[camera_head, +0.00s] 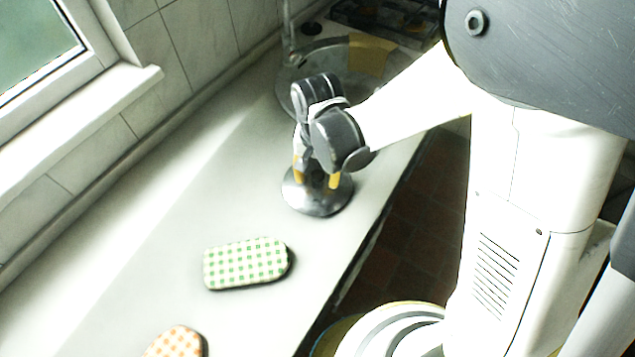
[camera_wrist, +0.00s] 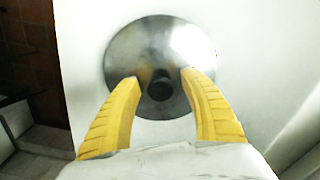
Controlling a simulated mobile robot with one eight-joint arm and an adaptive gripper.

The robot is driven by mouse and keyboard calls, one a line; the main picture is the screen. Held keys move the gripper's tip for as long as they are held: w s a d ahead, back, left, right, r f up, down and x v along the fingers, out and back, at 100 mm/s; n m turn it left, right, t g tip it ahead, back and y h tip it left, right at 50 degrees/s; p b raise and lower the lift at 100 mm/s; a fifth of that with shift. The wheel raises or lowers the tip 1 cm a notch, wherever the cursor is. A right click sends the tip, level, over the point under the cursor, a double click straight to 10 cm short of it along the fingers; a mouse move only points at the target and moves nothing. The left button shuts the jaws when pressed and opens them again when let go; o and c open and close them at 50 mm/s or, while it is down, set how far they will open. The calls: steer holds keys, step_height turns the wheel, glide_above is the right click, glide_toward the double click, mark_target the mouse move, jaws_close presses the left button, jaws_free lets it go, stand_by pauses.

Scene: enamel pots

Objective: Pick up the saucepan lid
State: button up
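The saucepan lid (camera_head: 318,196) is a round, shiny metal disc lying on the pale counter, below my gripper in the head view. In the wrist view the lid (camera_wrist: 150,45) shows a dark round knob (camera_wrist: 160,88) at its middle. My gripper (camera_head: 317,182) points down over the lid. Its two yellow fingers (camera_wrist: 158,78) are apart, one on each side of the knob, with visible gaps between them and it. The gripper is open and holds nothing. The exact height of the fingertips above the lid is hard to tell.
A green-checked item (camera_head: 245,263) and an orange-checked item (camera_head: 176,342) lie on the counter (camera_head: 150,275) nearer the front. A round metal sink (camera_head: 340,58) with a tap is behind the gripper. The tiled wall and window sill (camera_head: 80,120) border the left side.

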jaws_close()
